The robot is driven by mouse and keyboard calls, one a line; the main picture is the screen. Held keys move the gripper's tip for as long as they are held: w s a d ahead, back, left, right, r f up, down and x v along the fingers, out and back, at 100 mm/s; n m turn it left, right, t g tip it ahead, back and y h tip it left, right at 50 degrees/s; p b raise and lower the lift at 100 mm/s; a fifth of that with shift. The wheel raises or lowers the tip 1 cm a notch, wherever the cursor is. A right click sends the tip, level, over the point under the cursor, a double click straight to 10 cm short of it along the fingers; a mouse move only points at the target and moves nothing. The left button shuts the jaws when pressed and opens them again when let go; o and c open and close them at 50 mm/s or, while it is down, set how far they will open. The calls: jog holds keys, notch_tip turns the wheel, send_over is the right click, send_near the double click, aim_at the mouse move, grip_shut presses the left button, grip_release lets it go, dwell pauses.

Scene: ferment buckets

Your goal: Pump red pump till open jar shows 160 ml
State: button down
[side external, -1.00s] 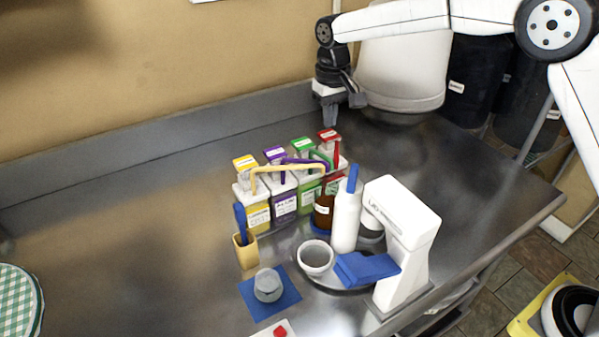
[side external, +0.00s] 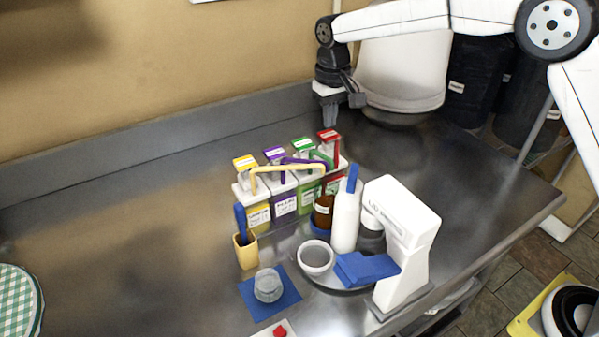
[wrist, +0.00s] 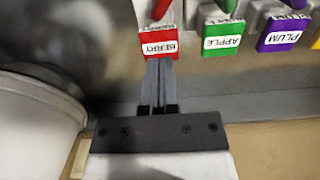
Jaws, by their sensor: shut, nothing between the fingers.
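The red pump (side external: 328,135) is at the right end of a row of colored pumps; its red-labelled top also shows in the wrist view (wrist: 160,44). My gripper (side external: 330,122) is shut and empty, fingers down, over or just behind the red pump top. In the wrist view my fingertips (wrist: 158,62) overlap the edge of the red label; I cannot tell whether they touch it. The open jar (side external: 267,286) is clear and stands upright on a blue mat (side external: 285,303). Its marks and any liquid level are too small to read.
Green (side external: 302,143), purple (side external: 275,153) and yellow (side external: 246,162) pumps stand beside the red one. A brown bottle (side external: 323,212), white bottle (side external: 346,222), white bowl (side external: 316,257) and white mixer-like machine (side external: 408,225) stand in front. The counter's left side is mostly clear.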

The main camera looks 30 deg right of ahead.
aim_at(329, 134)
jog(key=shift+f, duration=2)
dwell(0.3)
jog(key=shift+r, duration=2)
jog(key=shift+f, duration=2.15)
jog(key=shift+r, duration=2.15)
